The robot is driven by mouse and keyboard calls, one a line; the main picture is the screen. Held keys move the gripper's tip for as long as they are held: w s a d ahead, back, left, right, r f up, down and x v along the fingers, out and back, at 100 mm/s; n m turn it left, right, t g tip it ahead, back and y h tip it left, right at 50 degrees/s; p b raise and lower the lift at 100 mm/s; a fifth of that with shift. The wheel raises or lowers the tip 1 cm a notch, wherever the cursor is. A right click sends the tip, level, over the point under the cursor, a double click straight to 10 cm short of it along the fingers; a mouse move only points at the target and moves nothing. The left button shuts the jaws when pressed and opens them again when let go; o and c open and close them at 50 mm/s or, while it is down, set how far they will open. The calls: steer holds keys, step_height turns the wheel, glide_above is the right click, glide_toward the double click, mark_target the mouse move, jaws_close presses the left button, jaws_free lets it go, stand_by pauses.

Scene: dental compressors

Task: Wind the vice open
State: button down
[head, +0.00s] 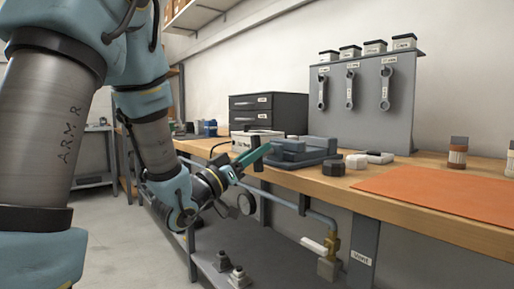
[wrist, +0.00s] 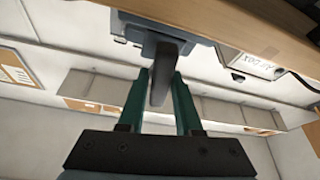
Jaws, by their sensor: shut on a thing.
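The blue-grey vice (head: 300,150) is mounted at the front edge of the wooden workbench. Its dark grey handle bar (wrist: 160,88) stands between my two green fingers in the wrist view, with the vice body (wrist: 165,44) beyond it. My gripper (wrist: 162,76) is shut on this handle. In the head view my gripper (head: 256,157) is at the bench's front edge, just left of the vice. I cannot tell how wide the vice jaws are open.
The workbench (head: 345,187) carries a dark drawer unit (head: 268,112), a black block (head: 333,168) and an orange mat (head: 440,192). A grey panel (head: 371,105) holds hanging spanners. Below the edge run a pipe with a brass valve (head: 332,243) and a lower shelf (head: 205,268).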

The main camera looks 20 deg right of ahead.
steer(key=n+t+y+p, duration=0.1)
steer(key=n, duration=0.2)
steer(key=n+t+y+p, duration=0.1)
steer(key=n, duration=0.2)
steer(key=shift+n+t+p, duration=0.3)
steer(key=shift+n+p, duration=0.05)
steer(key=shift+n, duration=0.05)
steer(key=n+y+p, duration=0.1)
steer(key=n, duration=0.2)
steer(key=shift+w+f+t, duration=0.1)
steer(key=shift+f+t, duration=0.05)
steer(key=shift+t, duration=0.25)
steer(key=n+y, duration=0.2)
steer(key=n, duration=0.3)
steer(key=shift+f+p, duration=0.1)
steer(key=shift+p, duration=0.3)
steer(key=shift+f+n+y+p, duration=0.1)
steer(key=shift+n+y+p, duration=0.65)
steer(key=shift+n, duration=1.25)
steer(key=c, duration=0.7)
jaws_free()
steer(key=shift+a, duration=0.1)
